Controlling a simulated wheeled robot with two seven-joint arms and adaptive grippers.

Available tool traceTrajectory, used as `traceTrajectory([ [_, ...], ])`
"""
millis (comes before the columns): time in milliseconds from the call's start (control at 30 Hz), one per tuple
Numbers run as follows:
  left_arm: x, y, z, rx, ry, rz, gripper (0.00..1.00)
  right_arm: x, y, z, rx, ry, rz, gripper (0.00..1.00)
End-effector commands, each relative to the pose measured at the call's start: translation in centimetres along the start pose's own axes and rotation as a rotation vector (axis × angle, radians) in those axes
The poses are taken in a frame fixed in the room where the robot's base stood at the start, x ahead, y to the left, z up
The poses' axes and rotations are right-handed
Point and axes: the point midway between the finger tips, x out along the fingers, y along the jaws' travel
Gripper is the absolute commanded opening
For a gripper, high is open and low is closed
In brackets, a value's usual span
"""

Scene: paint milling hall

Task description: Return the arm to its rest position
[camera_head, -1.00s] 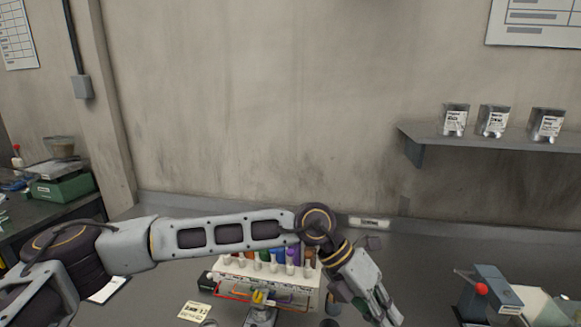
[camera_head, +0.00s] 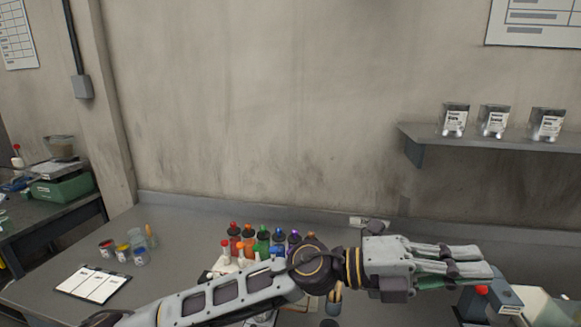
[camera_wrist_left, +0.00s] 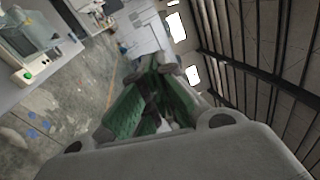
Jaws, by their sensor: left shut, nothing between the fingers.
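My left arm comes in from the bottom left in the head view and reaches across the front of the table (camera_head: 180,225). My left gripper (camera_head: 485,262) is at the right, above the tabletop, pointing right. Its fingers are shut with nothing between them. In the left wrist view the green finger pads (camera_wrist_left: 150,95) lie close together, with the floor and the hall roof beyond. My right gripper does not show.
Several coloured bottles (camera_head: 263,240) stand behind my arm, which partly hides them. A clipboard (camera_head: 93,284) and small jars (camera_head: 123,252) lie at the left. A device with a red knob (camera_head: 482,290) is just below the gripper.

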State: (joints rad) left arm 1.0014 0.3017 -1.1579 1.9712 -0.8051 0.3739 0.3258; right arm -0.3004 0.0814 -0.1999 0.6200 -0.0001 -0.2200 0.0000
Motion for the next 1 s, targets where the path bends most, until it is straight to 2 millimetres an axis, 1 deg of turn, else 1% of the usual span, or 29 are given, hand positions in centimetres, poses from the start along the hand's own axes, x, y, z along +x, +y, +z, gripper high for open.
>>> traceTrajectory([
  [100, -0.6, -1.6, 1.3, -0.052, -0.087, -0.090, 0.00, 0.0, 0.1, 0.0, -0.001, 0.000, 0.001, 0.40],
  [267, -2.1, -3.4, 3.4, -0.123, -0.209, -0.198, 0.00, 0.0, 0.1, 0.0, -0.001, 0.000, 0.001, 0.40],
  [367, -3.3, -4.2, 4.8, -0.170, -0.288, -0.260, 0.00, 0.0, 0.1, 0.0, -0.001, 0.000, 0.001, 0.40],
  [500, -5.5, -4.9, 6.8, -0.237, -0.402, -0.339, 0.00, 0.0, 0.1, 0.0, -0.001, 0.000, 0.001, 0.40],
  [567, -6.6, -5.1, 7.7, -0.267, -0.453, -0.370, 0.00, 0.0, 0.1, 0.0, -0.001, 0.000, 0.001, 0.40],
  [767, -10.7, -4.8, 10.4, -0.371, -0.625, -0.461, 0.00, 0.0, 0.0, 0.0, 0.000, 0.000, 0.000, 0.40],
  [867, -13.0, -4.3, 11.6, -0.427, -0.713, -0.501, 0.00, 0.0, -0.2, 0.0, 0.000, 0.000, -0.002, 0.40],
  [1000, -16.4, -3.0, 13.0, -0.505, -0.837, -0.547, 0.00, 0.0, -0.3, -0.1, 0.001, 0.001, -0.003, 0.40],
])
